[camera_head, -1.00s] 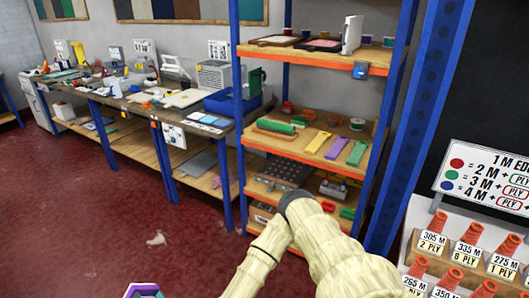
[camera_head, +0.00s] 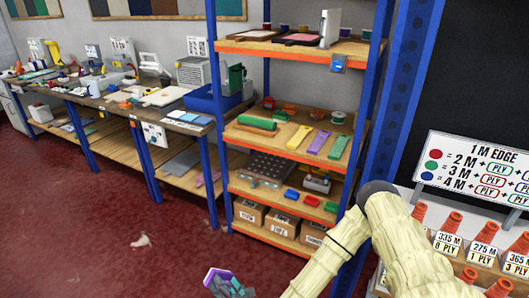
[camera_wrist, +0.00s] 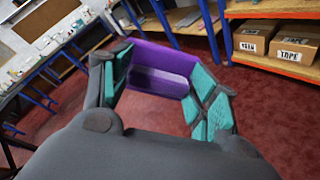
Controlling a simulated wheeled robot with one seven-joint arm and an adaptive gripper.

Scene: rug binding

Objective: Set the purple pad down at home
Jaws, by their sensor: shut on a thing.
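My gripper (camera_wrist: 160,92) is shut on the purple pad (camera_wrist: 165,60), which spans between the teal-faced fingers in the wrist view. In the head view, the purple pad (camera_head: 213,274) shows at the bottom edge with my gripper (camera_head: 230,283), above the red floor. Both are low in front of the shelf rack and apart from it. I cannot tell which place is the pad's home. On the rack, a purple strip (camera_head: 318,144) lies between a yellow strip (camera_head: 299,137) and a green strip (camera_head: 339,147).
The blue-post rack has orange-edged shelves (camera_head: 290,157); a lower one holds blue, red and green blocks (camera_head: 311,200). Cardboard boxes (camera_head: 282,222) fill the bottom shelf. A long cluttered workbench (camera_head: 150,105) stands left. Cones and a sign (camera_head: 476,170) stand right. The red floor (camera_head: 100,235) is mostly clear.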

